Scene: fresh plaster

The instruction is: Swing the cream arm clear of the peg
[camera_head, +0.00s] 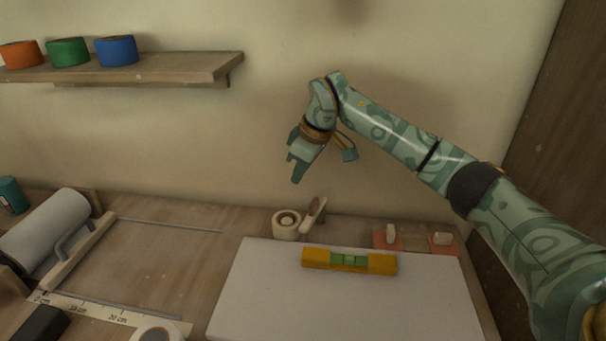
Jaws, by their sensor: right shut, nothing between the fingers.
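A cream upright piece (313,215) with a brown edge, which looks like the cream arm, stands tilted to the right at the back of the bench. It is right beside a cream ring-shaped roll (287,222) with a dark ring on its face. I cannot make out a separate peg, nor whether the piece touches the roll. My right gripper (297,178) is shut and empty, pointing down in front of the wall, above the roll and the cream piece in the picture. My left gripper is not in view.
A white board (345,305) bears a yellow level (318,258) with a green middle. Small white blocks lie on red patches (415,243) at the right. A grey roll (45,230) in a holder and a ruler (100,310) are at the left. A shelf (170,70) carries coloured rolls.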

